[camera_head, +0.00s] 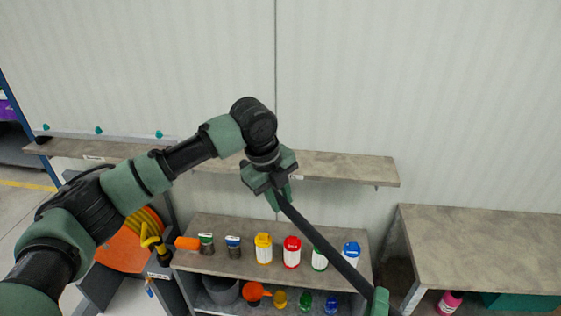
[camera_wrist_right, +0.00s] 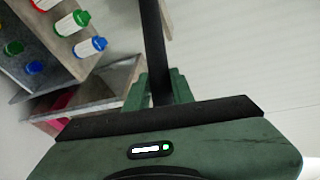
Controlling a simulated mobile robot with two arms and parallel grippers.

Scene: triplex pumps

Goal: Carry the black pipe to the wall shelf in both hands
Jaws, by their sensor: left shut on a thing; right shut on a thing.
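The black pipe (camera_head: 328,246) runs slanting from upper left to lower right in the head view. My left gripper (camera_head: 278,196) is shut on its upper left end, in front of the wall shelf. My right gripper (camera_head: 381,300) shows only as a green part at the bottom edge, at the pipe's lower end. In the right wrist view the black pipe (camera_wrist_right: 152,45) stands between the green fingers of my right gripper (camera_wrist_right: 158,92), which is shut on it. The wall shelf (camera_head: 345,168) is a long grey board on the wall, partly hidden by my left arm.
Below the wall shelf stands a low shelf unit (camera_head: 215,262) with several coloured-lid containers. A grey-topped bench (camera_head: 480,245) is at the right. An orange item with a yellow hose (camera_head: 140,225) is at lower left. The visible right part of the wall shelf is bare.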

